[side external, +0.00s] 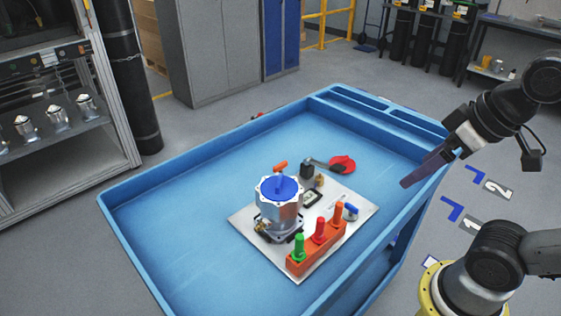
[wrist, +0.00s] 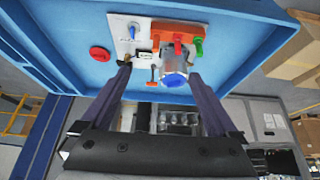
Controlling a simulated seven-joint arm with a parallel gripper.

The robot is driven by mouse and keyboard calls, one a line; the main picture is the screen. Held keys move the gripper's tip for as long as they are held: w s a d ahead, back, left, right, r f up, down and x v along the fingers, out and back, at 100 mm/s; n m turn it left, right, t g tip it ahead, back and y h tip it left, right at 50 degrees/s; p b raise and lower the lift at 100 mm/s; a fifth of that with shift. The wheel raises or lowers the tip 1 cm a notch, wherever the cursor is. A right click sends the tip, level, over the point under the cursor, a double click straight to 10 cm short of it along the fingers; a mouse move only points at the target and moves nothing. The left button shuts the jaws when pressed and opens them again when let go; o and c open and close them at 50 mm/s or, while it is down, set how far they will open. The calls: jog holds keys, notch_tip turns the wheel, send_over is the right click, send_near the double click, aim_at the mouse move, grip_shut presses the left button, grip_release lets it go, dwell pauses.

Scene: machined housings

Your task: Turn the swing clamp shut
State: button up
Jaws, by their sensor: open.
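The metal housing (side external: 280,214) with a blue round top (side external: 278,187) stands on a pale plate (side external: 252,233); it also shows in the wrist view (wrist: 174,68). Behind it stands a dark block (side external: 307,171) with a dark arm (side external: 325,166) reaching right, away from the housing; this looks like the swing clamp. An orange-ended handle (side external: 280,165) shows beside the housing's top, also in the wrist view (wrist: 152,84). My gripper (side external: 405,183) is open and empty, in the air right of the plate. Its purple fingers show apart in the wrist view (wrist: 160,75).
An orange block (side external: 318,250) with green, red and orange pegs stands at the plate's front. A red disc (side external: 344,163) lies behind the plate. A blue-capped part (side external: 350,211) sits at the right. The blue cart's raised rim (side external: 170,175) surrounds everything; its left floor is clear.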

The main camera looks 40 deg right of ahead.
jog(key=w+r, duration=0.9)
jog(key=w, duration=0.1)
jog(key=g, duration=0.6)
send_over(280, 163)
notch_tip(280, 163, down, 15)
notch_tip(280, 163, down, 14)
jog(key=shift+s+f, duration=0.1)
jog(key=shift+f, duration=0.15)
jog(key=shift+c, duration=0.3)
